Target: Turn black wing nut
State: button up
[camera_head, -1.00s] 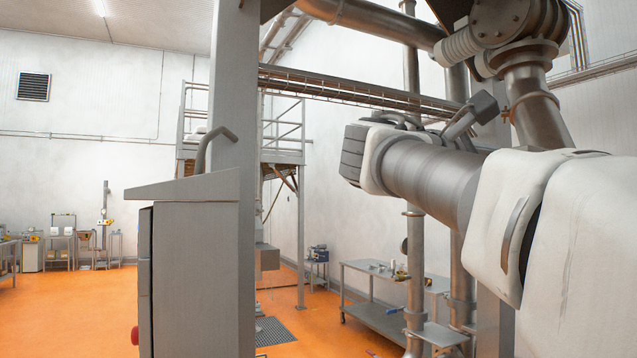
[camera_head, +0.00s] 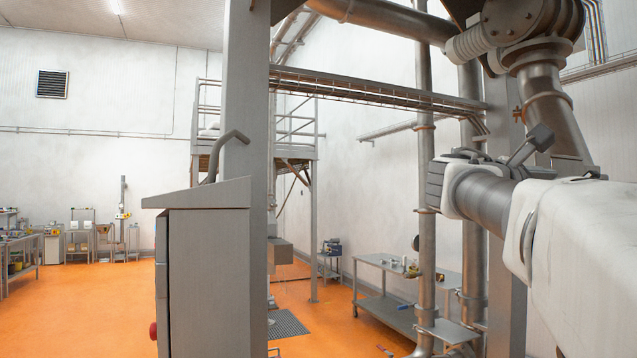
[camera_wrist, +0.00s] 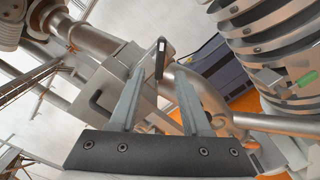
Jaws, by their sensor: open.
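My gripper (camera_wrist: 159,72) is open in the wrist view, with its two grey fingers apart on a dark base. A small black, narrow upright piece (camera_wrist: 160,57) shows between and just beyond the fingertips. I cannot tell whether it is the black wing nut, or whether the fingers touch it. In the head view, no wing nut can be made out. My arm reaches in from the right there, and its fingers cannot be made out.
A grey cabinet (camera_head: 208,285) with a sloped top stands beside a tall post (camera_head: 246,100). Vertical pipes (camera_head: 426,180) and a steel table (camera_head: 395,312) stand at right. A large ribbed metal part (camera_wrist: 265,45) is close in the wrist view. Orange floor is open at left.

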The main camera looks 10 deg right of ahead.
jog(key=p+x, duration=0.1)
jog(key=x, duration=0.5)
jog(key=shift+d, duration=0.15)
jog(key=shift+f, duration=0.1)
grip_shut()
